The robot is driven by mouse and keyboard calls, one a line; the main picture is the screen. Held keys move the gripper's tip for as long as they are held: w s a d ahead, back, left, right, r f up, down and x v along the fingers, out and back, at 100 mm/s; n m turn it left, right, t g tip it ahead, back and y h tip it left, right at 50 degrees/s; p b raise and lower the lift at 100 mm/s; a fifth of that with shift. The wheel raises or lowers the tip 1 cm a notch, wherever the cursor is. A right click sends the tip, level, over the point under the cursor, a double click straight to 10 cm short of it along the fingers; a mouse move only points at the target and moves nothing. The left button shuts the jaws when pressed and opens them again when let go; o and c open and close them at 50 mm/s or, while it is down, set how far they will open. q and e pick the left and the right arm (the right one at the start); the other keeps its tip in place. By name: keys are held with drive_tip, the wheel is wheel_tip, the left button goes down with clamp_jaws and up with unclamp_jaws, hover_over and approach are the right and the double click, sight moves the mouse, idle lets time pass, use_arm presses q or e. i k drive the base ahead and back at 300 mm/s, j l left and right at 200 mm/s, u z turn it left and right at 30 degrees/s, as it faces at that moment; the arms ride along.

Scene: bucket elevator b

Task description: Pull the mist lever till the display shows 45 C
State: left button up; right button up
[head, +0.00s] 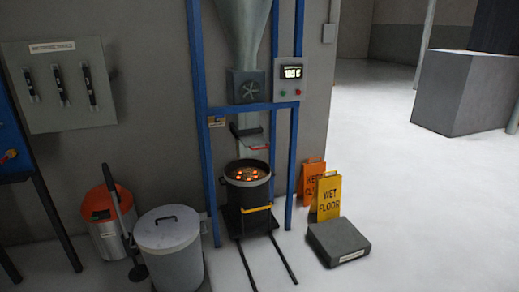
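The display (291,72) is on a grey box on the right post of the blue frame. It is lit, but its digits are too blurred to read surely; a C ends the line. Red and green buttons sit below it. A dark bucket (247,193) with glowing orange embers stands under the hopper chute. A red-edged handle (258,148) sticks out at the chute's mouth. I cannot tell which part is the mist lever; no label for it is readable. Neither of my grippers is in view.
A grey board (62,85) with several black-handled items hangs at left. A lidded grey bin (170,245) and an orange-topped bucket (108,220) stand below. A yellow wet-floor sign (329,197), an orange sign (312,178) and a dark block (338,241) stand right.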

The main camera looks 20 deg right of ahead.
sight(216, 117)
drive_tip(key=i+l+u, duration=0.1)
drive_tip(key=i+l, duration=0.2)
drive_tip(key=i, duration=0.15)
drive_tip(key=i+l+u, duration=0.1)
drive_tip(key=i+l, duration=0.2)
drive_tip(key=i, duration=0.15)
